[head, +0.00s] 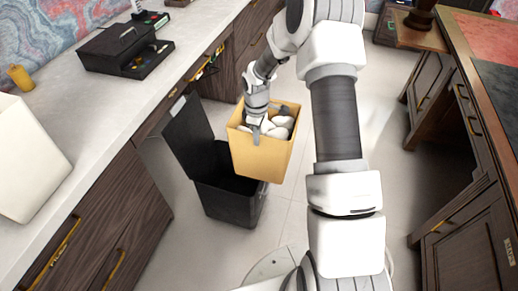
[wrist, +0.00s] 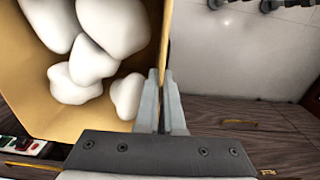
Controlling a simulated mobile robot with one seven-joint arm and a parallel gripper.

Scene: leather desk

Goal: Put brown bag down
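The brown bag (head: 262,160) is an open-topped, tan, box-like bag with several white rounded lumps in it. It is upright in the middle of the head view, in front of part of a black bin. My gripper (head: 257,132) is at the bag's top rim. In the wrist view, my gripper's fingers (wrist: 163,105) are closed together on one wall of the bag (wrist: 32,95), with the white lumps to the left. The bag's underside is hidden, and its height above the floor is hard to tell.
The black bin (head: 228,205) stands on the floor with its lid open. A pale counter (head: 105,110) over dark wooden drawers runs along the left, holding a black box (head: 120,48) and a white container (head: 28,160). A wooden desk (head: 470,120) stands right.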

